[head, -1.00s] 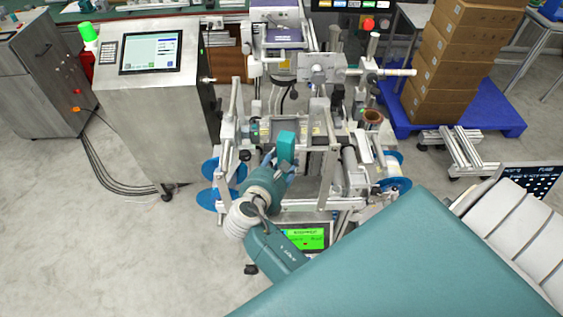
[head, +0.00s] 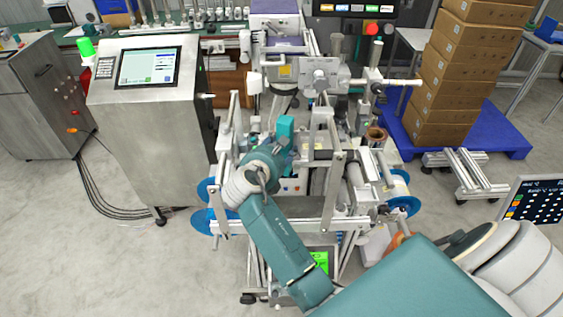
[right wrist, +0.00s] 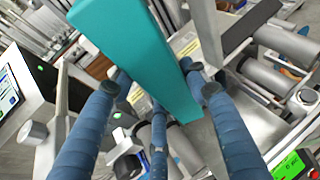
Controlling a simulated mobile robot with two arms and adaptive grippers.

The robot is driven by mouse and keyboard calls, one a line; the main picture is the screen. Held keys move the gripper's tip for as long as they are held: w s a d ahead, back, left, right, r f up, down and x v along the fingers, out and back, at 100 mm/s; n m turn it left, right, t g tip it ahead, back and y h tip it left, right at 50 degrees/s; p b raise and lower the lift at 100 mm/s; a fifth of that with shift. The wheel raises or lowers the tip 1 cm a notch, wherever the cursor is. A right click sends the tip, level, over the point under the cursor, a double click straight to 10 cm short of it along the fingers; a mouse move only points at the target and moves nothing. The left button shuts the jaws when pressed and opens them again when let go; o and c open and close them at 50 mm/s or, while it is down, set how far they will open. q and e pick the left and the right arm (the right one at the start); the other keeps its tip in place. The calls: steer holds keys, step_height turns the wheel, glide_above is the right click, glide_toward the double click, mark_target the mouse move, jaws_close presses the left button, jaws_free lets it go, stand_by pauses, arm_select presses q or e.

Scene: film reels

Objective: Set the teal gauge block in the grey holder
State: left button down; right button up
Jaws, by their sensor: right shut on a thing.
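The teal gauge block (head: 285,130) stands roughly upright in the head view, above the middle of the machine. My right gripper (head: 277,150) is shut on its lower part, mostly hidden behind my wrist. In the right wrist view the block (right wrist: 140,55) runs from top left toward the centre, between the blue ribbed fingers of my right gripper (right wrist: 162,92). Grey metal parts lie beyond and beside it. I cannot single out the grey holder among them. My left gripper is not in view.
The machine's frame (head: 335,185) has upright bars and rollers close around my right arm. A control cabinet with a screen (head: 148,68) stands to the left. Cartons (head: 450,75) are stacked on a blue pallet (head: 500,135) at the right. Open floor lies at the left front.

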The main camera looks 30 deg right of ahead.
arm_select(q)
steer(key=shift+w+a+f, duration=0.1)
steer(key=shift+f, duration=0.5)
arm_select(e)
steer(key=w+d, duration=0.7)
steer(key=w, duration=0.4)
steer(key=shift+d, duration=0.15)
arm_select(q)
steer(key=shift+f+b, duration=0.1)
steer(key=shift+b, duration=0.2)
arm_select(e)
steer(key=shift+f, duration=0.5)
